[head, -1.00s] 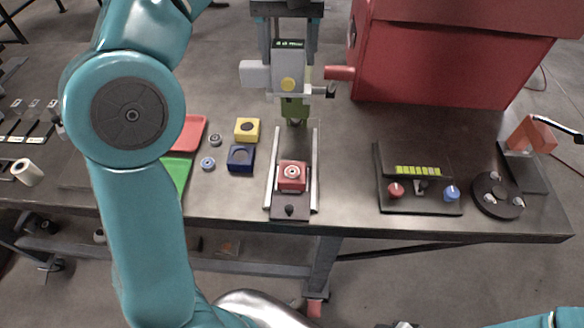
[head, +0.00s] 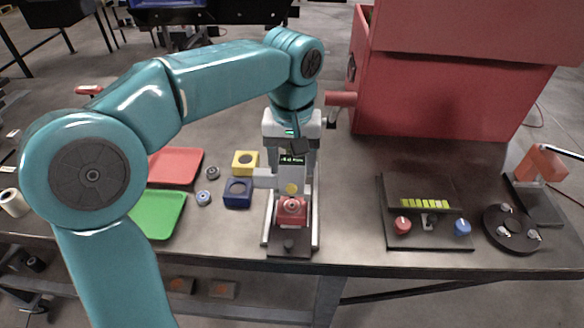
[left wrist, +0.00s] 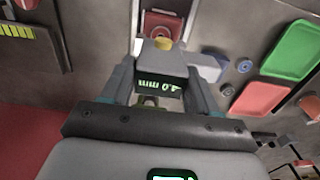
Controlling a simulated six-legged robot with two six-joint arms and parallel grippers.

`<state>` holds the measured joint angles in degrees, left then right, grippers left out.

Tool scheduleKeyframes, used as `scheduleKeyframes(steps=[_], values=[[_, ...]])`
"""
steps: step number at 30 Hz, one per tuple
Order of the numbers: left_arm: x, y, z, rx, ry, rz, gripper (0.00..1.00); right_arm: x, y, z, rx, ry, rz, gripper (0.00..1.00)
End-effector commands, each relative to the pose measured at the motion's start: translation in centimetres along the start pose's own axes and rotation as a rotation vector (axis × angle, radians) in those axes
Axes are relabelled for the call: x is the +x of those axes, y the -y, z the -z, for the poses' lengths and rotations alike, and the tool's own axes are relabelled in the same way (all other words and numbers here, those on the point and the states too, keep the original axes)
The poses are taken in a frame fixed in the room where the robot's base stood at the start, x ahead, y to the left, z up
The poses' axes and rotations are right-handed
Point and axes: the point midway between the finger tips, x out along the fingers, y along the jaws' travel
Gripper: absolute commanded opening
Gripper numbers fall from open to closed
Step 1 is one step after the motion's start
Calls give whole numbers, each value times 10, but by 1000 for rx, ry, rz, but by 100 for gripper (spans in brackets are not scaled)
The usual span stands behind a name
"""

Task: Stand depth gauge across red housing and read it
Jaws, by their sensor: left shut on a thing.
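The red housing (head: 291,212) sits on a black plate between two pale rails near the table's front edge. It also shows at the top of the left wrist view (left wrist: 163,24). My left gripper (head: 292,150) is shut on the depth gauge (head: 291,172), a grey body with a green-lit display and a yellow button. The gauge is upright just behind and over the housing in the head view. Whether its foot touches is hidden. My right gripper is out of view.
A yellow block (head: 245,162) and a blue block (head: 238,194) stand close left of the rails. Red (head: 172,166) and green (head: 158,214) trays lie further left. A black panel with knobs (head: 428,232) and a round black fixture (head: 512,228) are right. A red machine (head: 440,100) stands behind.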

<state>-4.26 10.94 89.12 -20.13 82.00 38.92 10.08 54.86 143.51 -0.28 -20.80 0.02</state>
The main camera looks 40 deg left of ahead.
Motion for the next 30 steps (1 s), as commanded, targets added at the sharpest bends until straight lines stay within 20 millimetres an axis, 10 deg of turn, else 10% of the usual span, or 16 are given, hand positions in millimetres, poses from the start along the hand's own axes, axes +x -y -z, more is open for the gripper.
scheduleKeyframes(steps=[24,25,30], values=[[28,0,0,-1,-1,0,12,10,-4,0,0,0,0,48],[27,0,0,-1,0,0,70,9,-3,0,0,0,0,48],[27,0,0,-1,0,0,85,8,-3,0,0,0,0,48]])
